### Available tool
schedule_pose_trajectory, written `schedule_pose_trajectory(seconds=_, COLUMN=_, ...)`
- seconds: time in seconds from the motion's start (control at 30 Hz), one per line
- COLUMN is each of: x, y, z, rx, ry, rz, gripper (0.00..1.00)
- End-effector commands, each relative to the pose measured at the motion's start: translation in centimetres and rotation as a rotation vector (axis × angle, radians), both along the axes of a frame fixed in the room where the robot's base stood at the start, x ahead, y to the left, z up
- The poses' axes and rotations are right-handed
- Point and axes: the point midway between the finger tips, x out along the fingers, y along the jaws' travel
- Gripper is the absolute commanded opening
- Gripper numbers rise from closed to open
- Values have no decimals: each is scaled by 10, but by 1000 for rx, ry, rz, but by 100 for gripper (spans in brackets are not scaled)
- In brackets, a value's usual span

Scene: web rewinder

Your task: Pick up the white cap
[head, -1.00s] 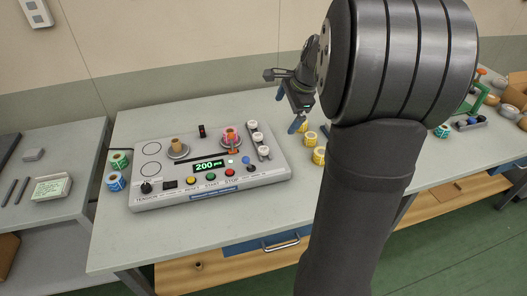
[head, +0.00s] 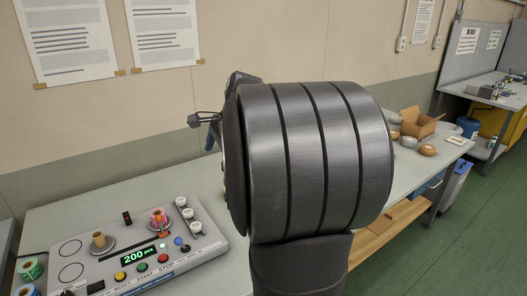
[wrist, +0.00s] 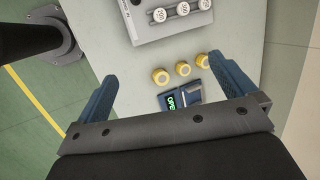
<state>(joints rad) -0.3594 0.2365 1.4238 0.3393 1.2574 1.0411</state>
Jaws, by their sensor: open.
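Several white caps are hard to single out. Three white round caps (head: 188,213) sit in a row along the right side of the grey control panel in the head view. They also show at the top edge of the wrist view (wrist: 183,9), beyond my fingertips. My gripper (wrist: 162,70) is open, with two blue fingers spread wide and nothing held between them. It is over the table, apart from the caps. In the head view my arm hides most of the gripper; a blue finger (head: 210,138) shows beside it.
Three yellow rolls (wrist: 182,68) stand on the table in the wrist view, between the fingers and the caps.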

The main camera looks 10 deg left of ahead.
Motion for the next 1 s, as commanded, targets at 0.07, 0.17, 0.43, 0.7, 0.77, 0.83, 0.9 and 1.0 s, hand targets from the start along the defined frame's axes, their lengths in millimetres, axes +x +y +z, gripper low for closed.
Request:
schedule_pose_trajectory(seconds=0.07, x=0, y=0, z=0, rx=0, ry=0, rz=0, gripper=100)
schedule_pose_trajectory(seconds=0.17, x=0, y=0, z=0, rx=0, ry=0, rz=0, gripper=82)
schedule_pose_trajectory(seconds=0.43, x=0, y=0, z=-1, rx=0, ry=0, rz=0, gripper=47)
schedule_pose_trajectory(seconds=0.7, x=0, y=6, z=-7, rx=-26, ry=6, rz=6, gripper=47)
schedule_pose_trajectory(seconds=0.77, x=-1, y=15, z=-16, rx=-63, ry=12, rz=13, gripper=47)
schedule_pose_trajectory(seconds=0.83, x=-2, y=30, z=-31, rx=-131, ry=18, rz=24, gripper=47)
schedule_pose_trajectory(seconds=0.9, x=-4, y=49, z=-49, rx=-217, ry=13, rz=36, gripper=47)
schedule_pose_trajectory(seconds=1.0, x=-8, y=80, z=-75, rx=-352, ry=-20, rz=52, gripper=47)
